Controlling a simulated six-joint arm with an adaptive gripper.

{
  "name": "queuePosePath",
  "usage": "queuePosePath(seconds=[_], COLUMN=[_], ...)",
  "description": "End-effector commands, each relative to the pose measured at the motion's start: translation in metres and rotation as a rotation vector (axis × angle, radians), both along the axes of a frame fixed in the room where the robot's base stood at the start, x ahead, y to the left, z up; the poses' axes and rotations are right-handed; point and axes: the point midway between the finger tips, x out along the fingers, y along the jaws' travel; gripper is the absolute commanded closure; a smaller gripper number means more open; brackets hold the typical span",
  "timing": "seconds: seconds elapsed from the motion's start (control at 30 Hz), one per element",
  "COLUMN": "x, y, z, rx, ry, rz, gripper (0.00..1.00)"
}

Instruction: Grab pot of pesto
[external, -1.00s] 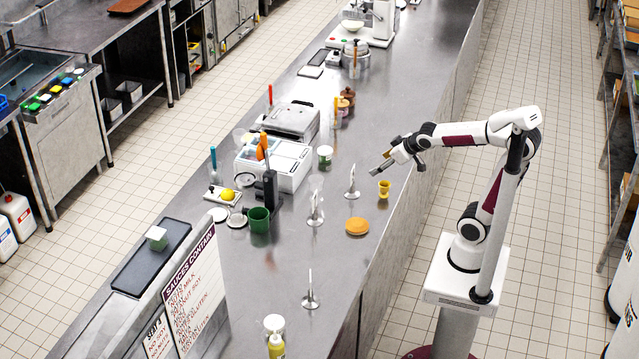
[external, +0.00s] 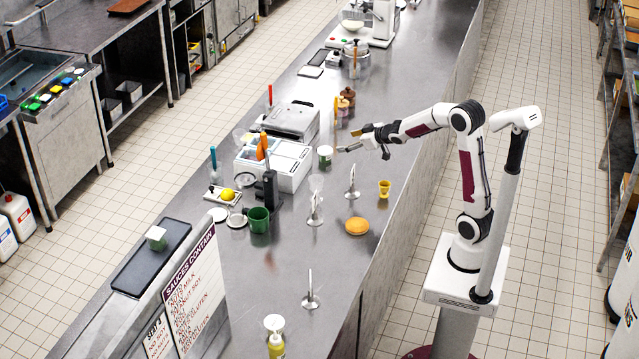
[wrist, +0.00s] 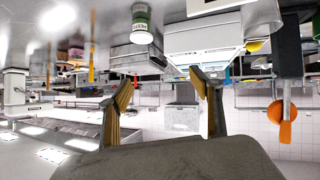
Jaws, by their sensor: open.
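The label is too small to read surely. My gripper (external: 347,142) is just right of this pot in the external view, open and empty, above the counter. Its two fingers (wrist: 162,85) are spread in the wrist view with nothing between them. Another white and green pot (external: 156,238) sits on a dark tray at the left.
An orange-handled tool on a black stand (external: 268,185) and a dark green cup (external: 258,220) are nearer. Metal stands (external: 352,183), a yellow cup (external: 384,188) and a bun (external: 357,227) are to the right.

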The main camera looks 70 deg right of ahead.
Motion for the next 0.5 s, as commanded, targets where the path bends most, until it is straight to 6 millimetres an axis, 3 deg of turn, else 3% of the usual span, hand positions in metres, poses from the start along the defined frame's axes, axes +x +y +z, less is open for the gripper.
queuePosePath(seconds=[0.5], x=[0.045], y=[-0.063], z=[-0.068], rx=[0.054], ry=[-0.118], rz=[0.071], gripper=[0.36])
